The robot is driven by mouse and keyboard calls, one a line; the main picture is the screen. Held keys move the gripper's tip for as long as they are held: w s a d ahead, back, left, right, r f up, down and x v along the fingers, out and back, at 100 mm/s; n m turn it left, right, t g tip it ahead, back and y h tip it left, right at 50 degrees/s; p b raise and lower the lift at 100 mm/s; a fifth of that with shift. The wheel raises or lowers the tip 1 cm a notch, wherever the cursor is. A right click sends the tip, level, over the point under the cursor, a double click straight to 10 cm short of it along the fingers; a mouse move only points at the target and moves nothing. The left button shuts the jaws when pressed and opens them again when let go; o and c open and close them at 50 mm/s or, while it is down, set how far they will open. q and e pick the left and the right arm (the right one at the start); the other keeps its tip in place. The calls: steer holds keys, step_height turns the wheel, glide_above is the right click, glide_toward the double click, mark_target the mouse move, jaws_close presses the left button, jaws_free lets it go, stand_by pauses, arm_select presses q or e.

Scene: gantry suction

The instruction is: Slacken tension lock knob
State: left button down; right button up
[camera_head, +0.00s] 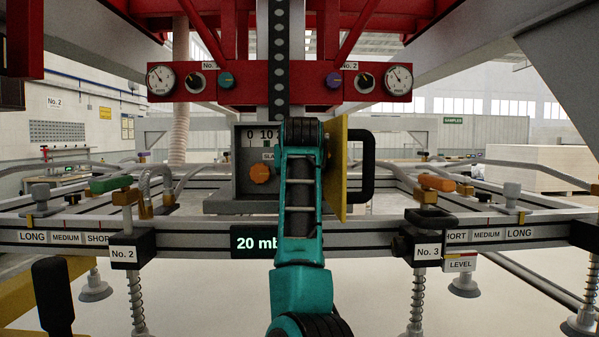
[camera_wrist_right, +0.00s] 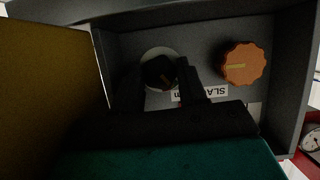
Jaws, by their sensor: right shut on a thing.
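An open grey box (camera_head: 243,198) sits in the middle of the head view, with a yellow door (camera_head: 340,170) swung out on its right. Inside it, the right wrist view shows a dark knob (camera_wrist_right: 158,73) with an orange mark, on a pale round plate. An orange ribbed knob (camera_wrist_right: 246,64) sits beside it and also shows in the head view (camera_head: 260,173). My right gripper (camera_wrist_right: 161,78) is shut on the dark knob. In the head view my teal right arm hides that knob. I cannot read which knob is the tension lock. My left gripper is not in view.
A slack scale (camera_head: 263,135) at the box top is partly covered by my arm. A black handle (camera_head: 362,165) stands out from the door. A display (camera_head: 258,241) reads 20 mb, the rest hidden. A red panel (camera_head: 235,97) with gauges hangs above.

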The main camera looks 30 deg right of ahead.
steer(key=shift+n+g+h, duration=0.4)
steer(key=shift+n+h, duration=0.2)
steer(key=shift+n, duration=0.4)
steer(key=shift+w+a+n+g+h, duration=0.15)
steer(key=shift+n+g+h, duration=0.15)
steer(key=shift+n+h, duration=0.8)
steer(key=shift+n, duration=0.4)
steer(key=o, duration=0.8)
steer(key=b+v, duration=0.2)
steer(key=v, duration=1.1)
